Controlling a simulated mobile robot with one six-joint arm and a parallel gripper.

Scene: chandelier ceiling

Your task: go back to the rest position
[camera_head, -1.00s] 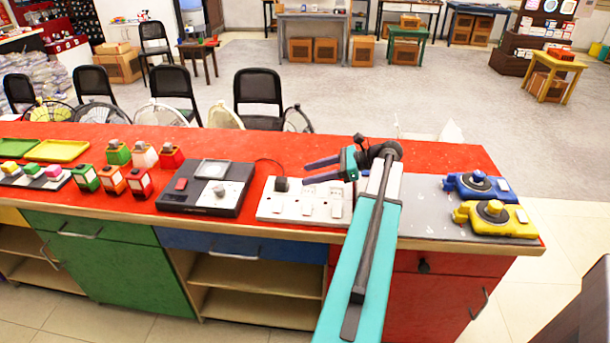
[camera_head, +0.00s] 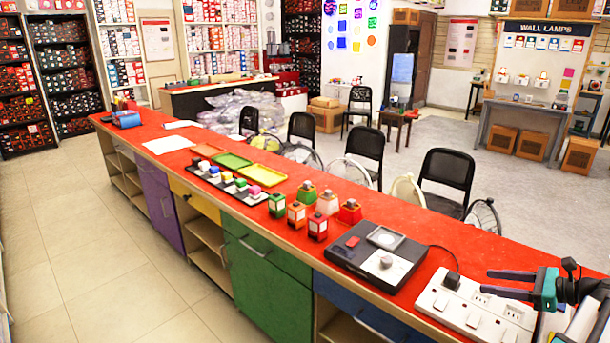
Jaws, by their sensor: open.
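My gripper (camera_head: 508,283) is at the lower right of the head view, above the right part of the long red counter (camera_head: 335,210). Its two dark fingers point left and stand apart, with nothing between them. The gripper is over the white power strip (camera_head: 473,308), which has a black plug in its left end. I cannot tell the exact height between them. Most of my arm is cut off by the right edge of the view.
Left of the strip are a black device (camera_head: 376,252), several small coloured lantern-like blocks (camera_head: 318,226), a tray of coloured pieces (camera_head: 228,184) and a green tray (camera_head: 232,161). Black chairs (camera_head: 447,180) stand behind the counter. The tiled floor (camera_head: 90,250) in front is clear.

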